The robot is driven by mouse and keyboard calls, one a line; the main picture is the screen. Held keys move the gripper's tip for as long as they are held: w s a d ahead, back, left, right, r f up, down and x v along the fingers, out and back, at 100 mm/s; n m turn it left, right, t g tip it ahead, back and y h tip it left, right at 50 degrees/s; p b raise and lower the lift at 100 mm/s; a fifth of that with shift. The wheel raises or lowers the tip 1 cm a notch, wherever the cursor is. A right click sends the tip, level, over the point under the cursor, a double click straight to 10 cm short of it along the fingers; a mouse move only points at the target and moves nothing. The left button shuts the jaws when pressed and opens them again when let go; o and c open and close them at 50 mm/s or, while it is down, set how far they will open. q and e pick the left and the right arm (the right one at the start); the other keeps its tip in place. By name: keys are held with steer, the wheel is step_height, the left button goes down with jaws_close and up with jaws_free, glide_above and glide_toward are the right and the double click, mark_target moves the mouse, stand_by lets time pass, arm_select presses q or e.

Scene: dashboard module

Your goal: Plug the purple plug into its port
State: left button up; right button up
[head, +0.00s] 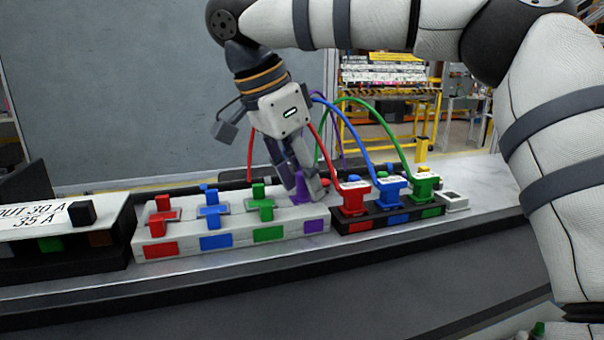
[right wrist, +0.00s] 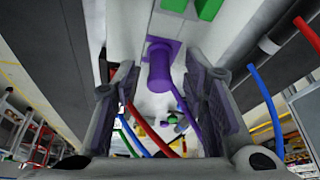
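The purple plug (head: 301,188) stands at the right end of the white block (head: 188,243), above its purple label (head: 314,226). In the right wrist view the purple plug (right wrist: 160,66) stands over a purple plate, and a purple cable trails from it. I cannot tell how deep it sits. My right gripper (head: 308,196) points down around the plug and partly hides it. In the right wrist view its fingers (right wrist: 161,72) are on either side of the plug, with visible gaps. My left gripper is not in view.
Red (head: 163,214), blue (head: 211,210) and green (head: 261,206) handles stand on the white block. To the right, a black block holds red (head: 352,196), blue (head: 390,189) and green (head: 424,186) plugs with arching cables. A labelled box (head: 120,228) stands left.

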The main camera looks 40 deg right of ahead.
steer(key=v, duration=1.2)
